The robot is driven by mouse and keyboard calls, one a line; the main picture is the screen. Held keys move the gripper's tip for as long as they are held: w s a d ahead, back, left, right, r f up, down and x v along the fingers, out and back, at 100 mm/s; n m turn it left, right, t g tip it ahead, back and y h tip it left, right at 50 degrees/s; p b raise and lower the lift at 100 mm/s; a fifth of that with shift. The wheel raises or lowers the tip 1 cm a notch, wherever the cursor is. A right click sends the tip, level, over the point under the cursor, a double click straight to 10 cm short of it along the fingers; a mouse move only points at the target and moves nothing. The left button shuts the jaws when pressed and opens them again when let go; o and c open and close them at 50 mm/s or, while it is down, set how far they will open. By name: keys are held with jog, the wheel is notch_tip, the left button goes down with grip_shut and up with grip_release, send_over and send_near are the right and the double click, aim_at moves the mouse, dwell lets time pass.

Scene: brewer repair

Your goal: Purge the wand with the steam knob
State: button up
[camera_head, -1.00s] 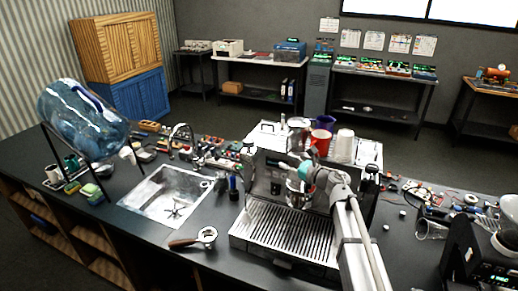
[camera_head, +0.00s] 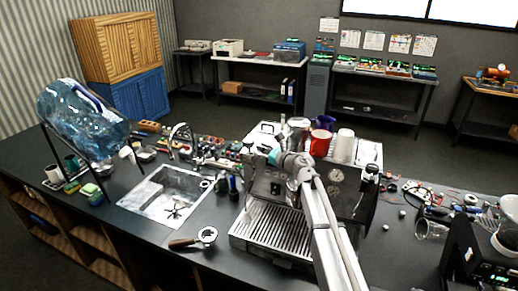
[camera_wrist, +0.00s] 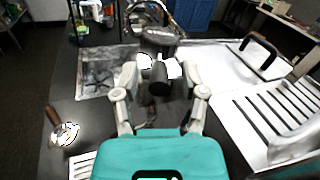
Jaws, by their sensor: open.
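The espresso machine (camera_head: 262,183) stands on the dark counter, with a slatted drip tray (camera_head: 275,228) at its front. My gripper (camera_head: 248,152) is at the machine's upper left side, pointing left. In the wrist view my gripper (camera_wrist: 158,68) has its two fingers spread apart. A black round knob (camera_wrist: 159,83), which looks like the steam knob, shows between the fingers. I cannot tell whether either finger touches it. The steam wand cannot be made out clearly in either view.
A sink (camera_head: 165,193) lies left of the machine. A portafilter (camera_head: 206,236) lies on the counter in front. A red cup (camera_head: 320,144) and white cups (camera_head: 344,146) stand on top of the machine. A water bottle (camera_head: 82,118) rests on a stand at left.

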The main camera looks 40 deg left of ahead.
jog(key=shift+a, duration=0.6)
grip_shut()
